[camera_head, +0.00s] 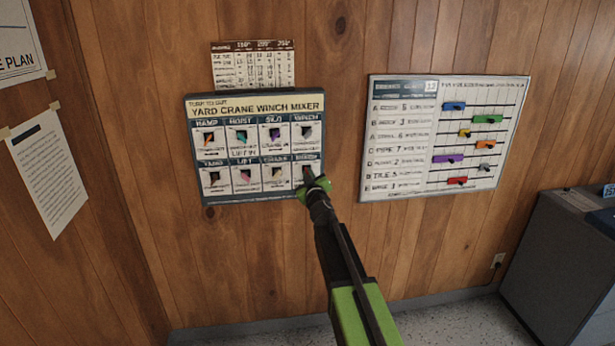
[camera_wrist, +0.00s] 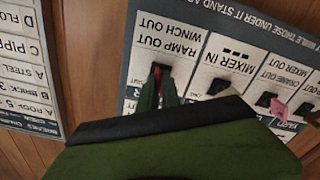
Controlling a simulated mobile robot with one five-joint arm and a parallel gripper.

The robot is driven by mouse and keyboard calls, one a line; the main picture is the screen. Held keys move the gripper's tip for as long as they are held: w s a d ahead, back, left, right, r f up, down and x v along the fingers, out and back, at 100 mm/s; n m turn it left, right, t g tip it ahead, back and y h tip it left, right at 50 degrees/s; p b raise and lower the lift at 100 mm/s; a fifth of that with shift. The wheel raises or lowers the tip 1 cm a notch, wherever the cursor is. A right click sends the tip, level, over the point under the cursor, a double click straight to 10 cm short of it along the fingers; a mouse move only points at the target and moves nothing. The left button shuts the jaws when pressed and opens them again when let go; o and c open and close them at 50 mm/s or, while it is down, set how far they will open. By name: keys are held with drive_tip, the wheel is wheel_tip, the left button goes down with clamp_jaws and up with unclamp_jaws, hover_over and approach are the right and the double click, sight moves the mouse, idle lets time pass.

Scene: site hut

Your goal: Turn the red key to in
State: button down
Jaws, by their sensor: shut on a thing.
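The key panel (camera_head: 257,109), headed "Yard crane winch mixer", hangs on the wood wall with two rows of coloured keys. My gripper (camera_head: 317,184) is at its lower right corner, shut on the red key (camera_wrist: 157,71). In the wrist view, which is upside down, green fingers (camera_wrist: 158,90) close around the key in its dark slot. Only a little red shows between them. The label beside it reads "RAMP OUT" and "WINCH OUT". The fingers hide most of the key, so its exact angle cannot be told.
A pink key (camera_wrist: 280,109) sits farther along the same row. A printed table (camera_head: 252,65) is above the panel. A board with coloured sliders (camera_head: 404,130) hangs to the right. A grey cabinet (camera_head: 560,265) stands at the lower right. Papers (camera_head: 47,172) are on the left wall.

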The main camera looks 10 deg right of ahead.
drive_tip(key=shift+n, duration=1.2)
drive_tip(key=shift+a, duration=0.1)
drive_tip(key=c, duration=1.6)
unclamp_jaws()
drive_tip(key=shift+s+r, duration=0.1)
drive_tip(key=shift+o, duration=0.2)
